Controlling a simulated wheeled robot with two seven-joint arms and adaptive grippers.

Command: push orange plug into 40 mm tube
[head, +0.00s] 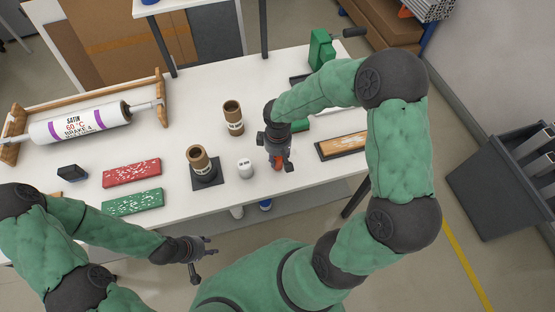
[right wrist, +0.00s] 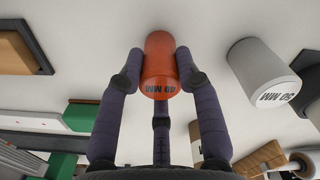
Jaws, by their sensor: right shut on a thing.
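The orange plug (right wrist: 160,66), marked 40 MM, is between the fingers of my right gripper (right wrist: 160,82), which is shut on it. In the head view my right gripper (head: 278,158) points down over the table, with a bit of the orange plug (head: 278,166) showing below it. I cannot tell whether the plug touches the table. One brown tube (head: 198,159) stands upright on a dark square base (head: 207,181). Another brown tube (head: 233,117) stands upright farther back. Their labels are too small to read. My left gripper (head: 203,258) is open and empty, in front of the table edge.
A white plug (head: 245,168), marked 50 MM in the wrist view (right wrist: 263,72), stands between the dark base and my right gripper. Red (head: 131,171) and green (head: 132,202) panels lie left. A printed roll (head: 80,123) rests on a wooden stand.

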